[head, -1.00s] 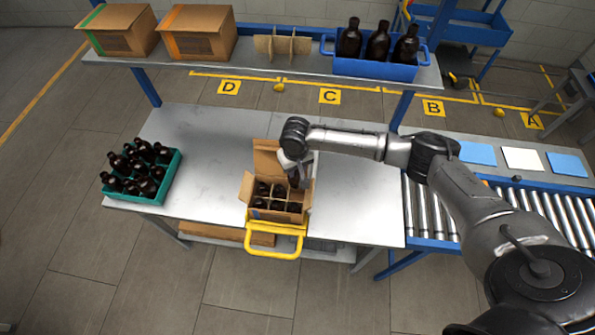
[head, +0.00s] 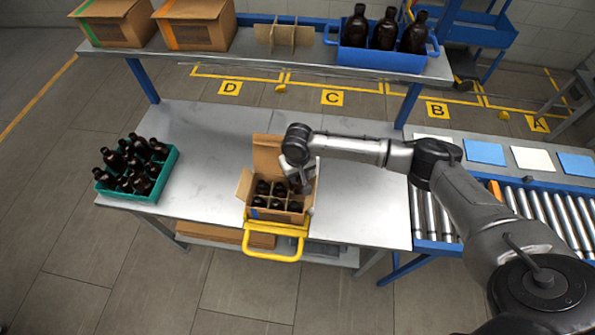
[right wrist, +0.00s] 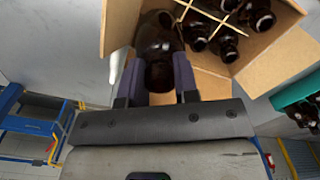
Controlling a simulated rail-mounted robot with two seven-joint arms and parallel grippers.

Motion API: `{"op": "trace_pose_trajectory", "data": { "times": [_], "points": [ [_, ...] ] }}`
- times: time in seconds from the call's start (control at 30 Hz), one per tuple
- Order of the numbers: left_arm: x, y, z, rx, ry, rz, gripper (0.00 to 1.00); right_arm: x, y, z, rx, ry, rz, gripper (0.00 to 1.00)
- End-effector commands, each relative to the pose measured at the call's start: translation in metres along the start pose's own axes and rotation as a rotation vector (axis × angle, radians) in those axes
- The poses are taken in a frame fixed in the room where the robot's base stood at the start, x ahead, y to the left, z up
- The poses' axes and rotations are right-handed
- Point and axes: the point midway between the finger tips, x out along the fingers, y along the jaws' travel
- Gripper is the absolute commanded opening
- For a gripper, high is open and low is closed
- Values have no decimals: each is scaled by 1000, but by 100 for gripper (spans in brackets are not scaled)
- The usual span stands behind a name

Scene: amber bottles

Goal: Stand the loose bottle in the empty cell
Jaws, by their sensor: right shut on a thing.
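The open cardboard box (head: 278,216) stands on the metal table with its flaps up, and dark amber bottles (head: 263,188) stand in its divided cells. My right gripper (head: 298,184) is over the box's back right part. In the right wrist view my right gripper (right wrist: 157,78) is shut on a brown bottle (right wrist: 157,38). That bottle points into a corner cell beside the cardboard divider (right wrist: 183,10). Whether its base touches the box floor is hidden. My left gripper is not in view.
A teal crate (head: 160,188) full of bottles stands at the table's left. A yellow handle frame (head: 272,254) is at the box's front. A shelf (head: 250,62) with boxes and a blue bin (head: 385,64) runs above the back. The table between crate and box is clear.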

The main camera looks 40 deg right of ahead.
Motion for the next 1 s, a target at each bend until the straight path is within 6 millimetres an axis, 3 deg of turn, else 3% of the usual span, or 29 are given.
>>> {"op": "trace_pose_trajectory", "data": {
  "times": [0.5,1.0],
  "points": [
    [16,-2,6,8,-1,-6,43,51,-1,0,1,-1,-1,0],
    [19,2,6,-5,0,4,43,61,0,0,1,0,-1,0]
  ]
}}
